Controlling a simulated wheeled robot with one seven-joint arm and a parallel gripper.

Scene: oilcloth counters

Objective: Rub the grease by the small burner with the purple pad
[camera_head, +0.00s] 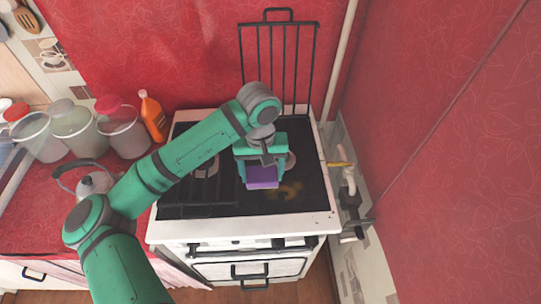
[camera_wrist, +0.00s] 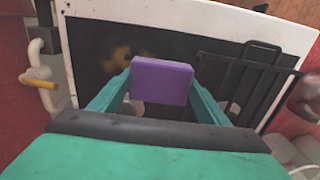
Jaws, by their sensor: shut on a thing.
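The purple pad (camera_head: 262,177) is in my gripper (camera_head: 261,166), over the dark stove top. In the wrist view the purple pad (camera_wrist: 161,81) sits between the two teal fingers of my gripper (camera_wrist: 160,88), which are shut on it. The grease (camera_head: 287,190) is a yellow-brown patch on the stove top, just right of the pad and nearer the front edge. It also shows in the wrist view (camera_wrist: 118,60), up and left of the pad. A burner (camera_head: 286,161) is partly hidden behind my gripper. I cannot tell whether the pad touches the surface.
The white stove (camera_head: 240,230) has a black grate (camera_head: 198,198) on its left half and a raised rack (camera_head: 280,60) behind. A kettle (camera_head: 95,184), several jars and an orange bottle (camera_head: 152,115) stand left. A yellow-handled pipe valve (camera_head: 341,164) is close on the right.

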